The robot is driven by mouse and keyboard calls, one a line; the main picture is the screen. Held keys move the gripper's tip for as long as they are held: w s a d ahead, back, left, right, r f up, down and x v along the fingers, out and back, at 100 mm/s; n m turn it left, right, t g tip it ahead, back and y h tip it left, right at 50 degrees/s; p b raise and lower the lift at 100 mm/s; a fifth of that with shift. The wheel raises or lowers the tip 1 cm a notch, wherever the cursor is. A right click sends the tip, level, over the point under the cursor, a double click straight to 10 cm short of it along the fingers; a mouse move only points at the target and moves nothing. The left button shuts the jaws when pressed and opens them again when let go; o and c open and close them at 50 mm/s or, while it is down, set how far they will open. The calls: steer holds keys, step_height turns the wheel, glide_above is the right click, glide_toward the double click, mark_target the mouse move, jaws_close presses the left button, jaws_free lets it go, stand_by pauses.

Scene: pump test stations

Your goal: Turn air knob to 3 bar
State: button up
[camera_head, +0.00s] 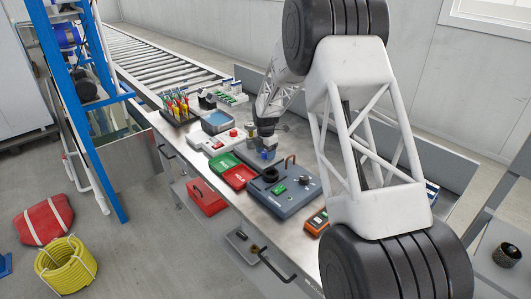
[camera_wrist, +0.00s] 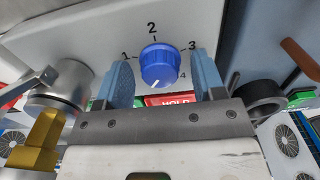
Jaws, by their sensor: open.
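The air knob (camera_wrist: 160,62) is a round blue knob on a light grey panel, with the numbers 1, 2, 3 and 4 around it. Its white pointer line is on the lower side, slightly left, away from the 3. My gripper (camera_wrist: 165,80) is open, with one blue finger on each side of the knob. Small gaps seem to show between the fingers and the knob; I cannot tell if they touch.
A black ring (camera_wrist: 258,98) and a copper pipe (camera_wrist: 300,58) are at right. Green (camera_head: 222,163) and red (camera_head: 240,177) trays lie beside the station. An orange meter (camera_head: 316,222) lies in front.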

steer(key=c, duration=0.9)
